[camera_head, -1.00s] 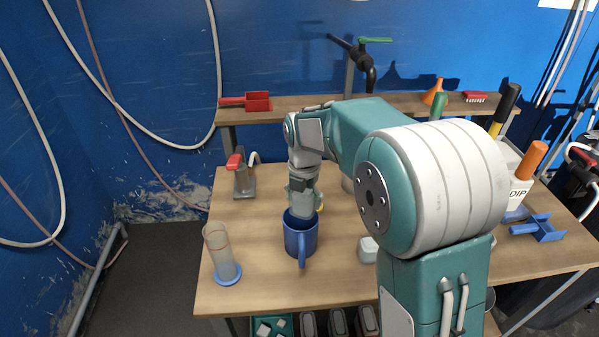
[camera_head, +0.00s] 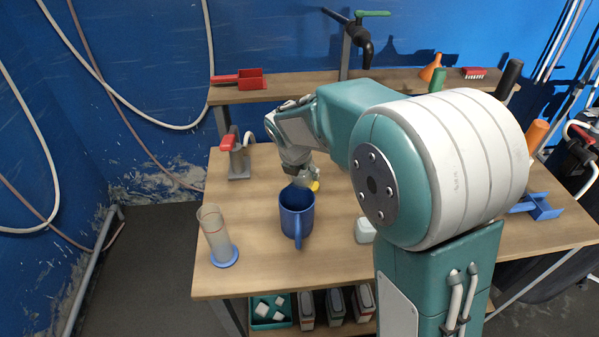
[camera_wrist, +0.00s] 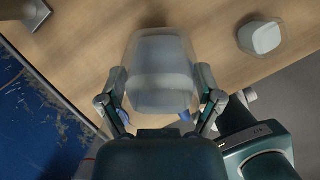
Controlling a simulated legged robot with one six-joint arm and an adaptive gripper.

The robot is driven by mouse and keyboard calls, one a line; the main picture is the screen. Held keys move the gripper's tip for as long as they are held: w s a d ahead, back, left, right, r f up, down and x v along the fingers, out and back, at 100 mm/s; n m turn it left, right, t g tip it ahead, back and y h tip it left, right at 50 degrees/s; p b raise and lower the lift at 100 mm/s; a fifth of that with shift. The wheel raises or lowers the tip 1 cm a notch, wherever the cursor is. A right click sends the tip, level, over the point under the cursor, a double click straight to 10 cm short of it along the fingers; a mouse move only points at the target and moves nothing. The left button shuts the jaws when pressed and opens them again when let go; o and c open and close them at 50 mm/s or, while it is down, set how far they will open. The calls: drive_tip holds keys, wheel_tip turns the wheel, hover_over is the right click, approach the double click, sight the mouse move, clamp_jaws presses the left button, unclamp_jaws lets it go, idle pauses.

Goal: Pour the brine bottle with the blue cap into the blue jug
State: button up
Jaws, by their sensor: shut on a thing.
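The blue jug (camera_head: 297,215) stands on the table with its handle toward me. My gripper (camera_head: 304,180) is just behind and above its rim, and the jug hides part of what lies behind it. In the wrist view my gripper (camera_wrist: 162,100) is shut on a translucent, pale bottle (camera_wrist: 162,70), with a finger on each side. No blue cap shows on the bottle. Small blue bits show below it there, and I cannot tell what they belong to. No stream of liquid is visible.
A clear cylinder on a blue foot (camera_head: 217,238) stands left of the jug. A small white container (camera_head: 365,230) stands to the right, close to my arm. A red-topped grey stand (camera_head: 236,157) is behind left. A shelf (camera_head: 300,90) crosses the back.

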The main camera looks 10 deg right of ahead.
drive_tip(key=shift+w+d+f+t+h, duration=0.1)
drive_tip(key=shift+w+f+t+h, duration=0.1)
drive_tip(key=shift+t+h, duration=0.4)
drive_tip(key=shift+w+d+f+t+h, duration=0.1)
drive_tip(key=shift+w+t+h, duration=0.1)
drive_tip(key=shift+t, duration=0.65)
drive_tip(key=shift+w+d+f+t+h, duration=0.15)
drive_tip(key=shift+t+h, duration=0.25)
drive_tip(key=shift+t, duration=0.35)
drive_tip(key=shift+w+f+t+h, duration=0.1)
drive_tip(key=shift+f+t+h, duration=0.2)
drive_tip(key=shift+t+h, duration=0.75)
drive_tip(key=t, duration=0.1)
drive_tip(key=r+t+h, duration=0.1)
drive_tip(key=t, duration=0.2)
drive_tip(key=shift+a+r+t+h, duration=0.1)
drive_tip(key=shift+r+t+h, duration=0.15)
drive_tip(key=shift+r+h, duration=0.15)
drive_tip(key=shift+s+a+r+t+h, duration=0.15)
drive_tip(key=shift+r+t+h, duration=0.15)
drive_tip(key=shift+t, duration=0.3)
drive_tip(key=shift+s+d+r+t+h, duration=0.1)
drive_tip(key=shift+r+t+h, duration=0.15)
drive_tip(key=shift+t+h, duration=0.25)
drive_tip(key=shift+s+a+r+t+h, duration=0.15)
drive_tip(key=shift+r+t+h, duration=0.1)
drive_tip(key=shift+t, duration=0.45)
drive_tip(key=shift+d, duration=0.1)
